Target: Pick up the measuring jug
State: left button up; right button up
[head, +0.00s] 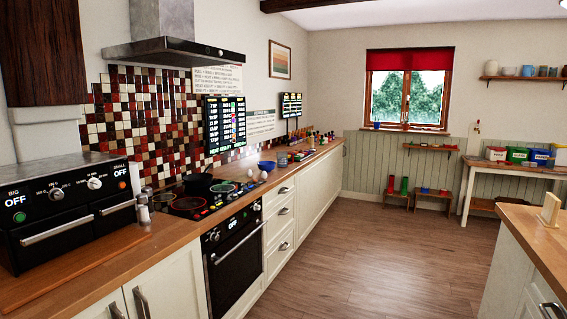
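I cannot clearly make out a measuring jug. A small greyish upright vessel (282,160) stands on the long wooden counter (297,168) beyond the hob, and it is too small to tell what it is. A blue bowl (266,165) sits just in front of it. Neither of my grippers is in view.
A black pan (197,182) sits on the hob (215,198). A black double oven (68,208) stands on the near left counter. An island (533,237) is at the right. Coloured bins (517,154) stand on a far table. The wooden floor (385,250) between is clear.

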aim_at(282, 157)
jog(key=z, duration=0.55)
jog(key=i, duration=2.05)
jog(key=z, duration=0.3)
jog(key=i, duration=1.7)
jog(key=u, duration=0.8)
jog(key=i, duration=1.2)
jog(key=u, duration=0.75)
